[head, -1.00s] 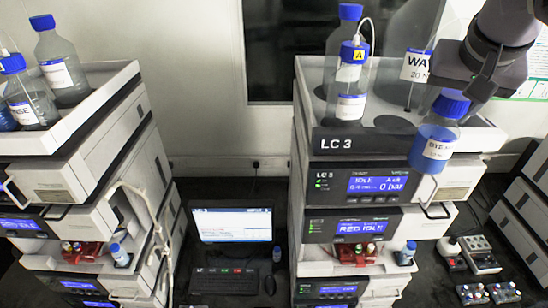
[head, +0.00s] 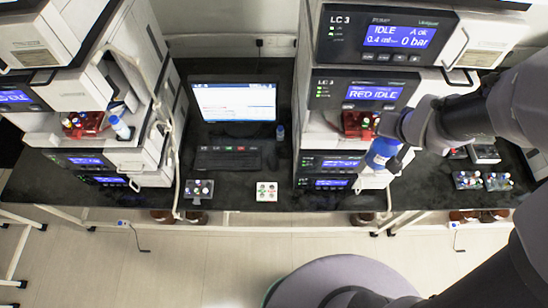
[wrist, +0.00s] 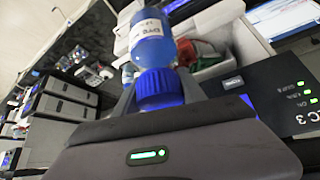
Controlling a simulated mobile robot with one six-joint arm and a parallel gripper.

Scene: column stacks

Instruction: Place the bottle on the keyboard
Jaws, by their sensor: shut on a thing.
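The bottle (head: 381,154) has blue liquid, a white label and a blue cap. My gripper (head: 393,126) is shut on it at the cap. In the head view it hangs before the lower right side of the right-hand LC 3 stack, right of the keyboard and apart from it. The bottle also shows in the wrist view (wrist: 151,36), beyond my gripper (wrist: 160,88). The black keyboard (head: 228,159) lies on the dark bench below the monitor, between the two stacks. Its top looks bare. My gripper and arm hide part of the right stack.
The monitor (head: 234,102) stands behind the keyboard. The left stack (head: 97,160) and right stack (head: 328,163) flank the gap. A pale tube hangs beside the left stack.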

